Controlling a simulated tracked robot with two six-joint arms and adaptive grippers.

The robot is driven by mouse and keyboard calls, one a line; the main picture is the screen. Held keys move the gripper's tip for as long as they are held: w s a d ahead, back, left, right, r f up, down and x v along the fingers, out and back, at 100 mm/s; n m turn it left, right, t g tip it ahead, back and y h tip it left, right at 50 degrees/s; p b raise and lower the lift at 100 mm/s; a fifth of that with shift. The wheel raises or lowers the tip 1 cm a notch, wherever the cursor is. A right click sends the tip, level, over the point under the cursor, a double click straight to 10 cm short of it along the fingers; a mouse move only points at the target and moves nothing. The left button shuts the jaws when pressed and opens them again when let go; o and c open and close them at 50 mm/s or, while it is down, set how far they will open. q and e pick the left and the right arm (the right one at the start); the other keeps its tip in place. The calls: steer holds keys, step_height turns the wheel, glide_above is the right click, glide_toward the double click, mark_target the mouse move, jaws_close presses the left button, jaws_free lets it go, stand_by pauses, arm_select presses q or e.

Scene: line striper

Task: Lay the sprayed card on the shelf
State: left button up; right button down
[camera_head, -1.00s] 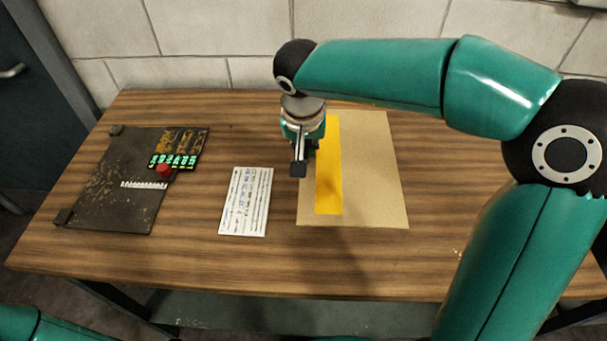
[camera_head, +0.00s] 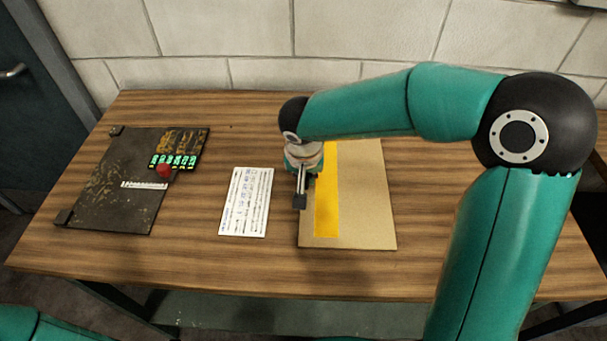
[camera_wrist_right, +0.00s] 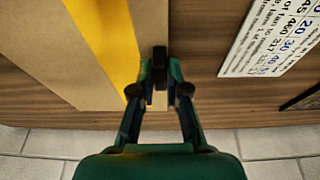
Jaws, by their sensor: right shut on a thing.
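The card (camera_head: 366,205) is a tan sheet with a broad yellow stripe (camera_head: 327,205) along its left part. It is over the right-middle of the table, near the front edge; whether it touches the wood is hard to tell. My right gripper (camera_head: 299,199) is shut on the card's left edge. In the right wrist view the closed fingertips (camera_wrist_right: 160,72) are at the edge of the card (camera_wrist_right: 45,45), beside its yellow stripe (camera_wrist_right: 108,38). A grey-green surface (camera_head: 250,312) below the table front looks like the shelf. My left gripper is out of view.
A white printed sheet (camera_head: 246,203) lies just left of the card. A block wall (camera_head: 220,35) stands behind the wooden table (camera_head: 450,250). The table's right side is clear.

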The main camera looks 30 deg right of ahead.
steer(key=c, duration=1.2)
jaws_free()
steer(key=shift+f, duration=0.1)
